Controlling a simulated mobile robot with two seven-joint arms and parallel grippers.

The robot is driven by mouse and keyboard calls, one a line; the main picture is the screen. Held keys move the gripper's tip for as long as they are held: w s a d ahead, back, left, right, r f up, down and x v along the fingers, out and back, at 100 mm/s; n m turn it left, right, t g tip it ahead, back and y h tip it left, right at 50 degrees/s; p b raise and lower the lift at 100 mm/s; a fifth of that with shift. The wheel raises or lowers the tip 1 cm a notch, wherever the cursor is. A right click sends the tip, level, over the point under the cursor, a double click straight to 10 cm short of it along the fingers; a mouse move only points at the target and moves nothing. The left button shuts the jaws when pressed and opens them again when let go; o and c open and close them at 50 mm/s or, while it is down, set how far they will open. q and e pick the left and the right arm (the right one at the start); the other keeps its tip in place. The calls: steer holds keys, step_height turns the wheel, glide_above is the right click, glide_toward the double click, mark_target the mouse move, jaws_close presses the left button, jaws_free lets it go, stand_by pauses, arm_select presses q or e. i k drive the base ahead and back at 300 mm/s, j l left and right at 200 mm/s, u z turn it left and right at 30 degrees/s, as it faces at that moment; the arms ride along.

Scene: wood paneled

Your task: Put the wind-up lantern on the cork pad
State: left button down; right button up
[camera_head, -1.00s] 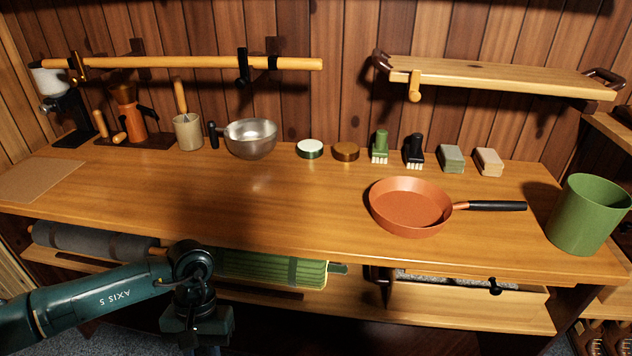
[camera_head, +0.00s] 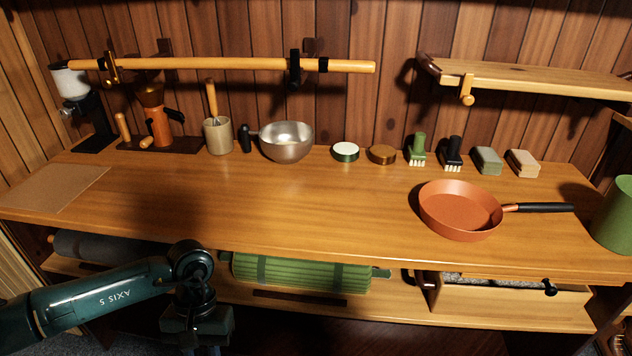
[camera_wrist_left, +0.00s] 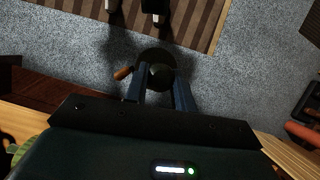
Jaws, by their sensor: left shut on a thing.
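The cork pad (camera_head: 55,188) is a flat tan sheet lying at the left end of the wooden counter, with nothing on it. In the left wrist view my left gripper (camera_wrist_left: 159,84) is shut on a dark round thing with an orange-brown crank knob, which I take to be the wind-up lantern (camera_wrist_left: 154,56). The carpeted floor shows below it. In the head view my left wrist hangs low in front of the counter, and the fingers and the lantern are not visible there. My right gripper is in neither view.
Behind the pad stand a black grinder (camera_head: 92,110) and an orange-brown device (camera_head: 160,120). A whisk pot (camera_head: 218,138), steel bowl (camera_head: 286,145) and orange pan (camera_head: 460,212) are farther right. The counter's middle is clear. A lower shelf holds rolled mats (camera_head: 300,273).

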mark_target(61, 188)
steer(key=i+j+z, duration=0.1)
steer(key=j, duration=1.3)
steer(key=j+z, duration=0.1)
steer(key=j, duration=1.35)
steer(key=i+j, duration=0.1)
steer(key=j, duration=0.35)
steer(key=i+j, duration=0.1)
steer(key=j, duration=0.3)
steer(key=i+j, duration=0.1)
steer(key=j, duration=0.8)
steer(key=i+l, duration=0.1)
steer(key=l+u, duration=0.05)
steer(key=l, duration=0.05)
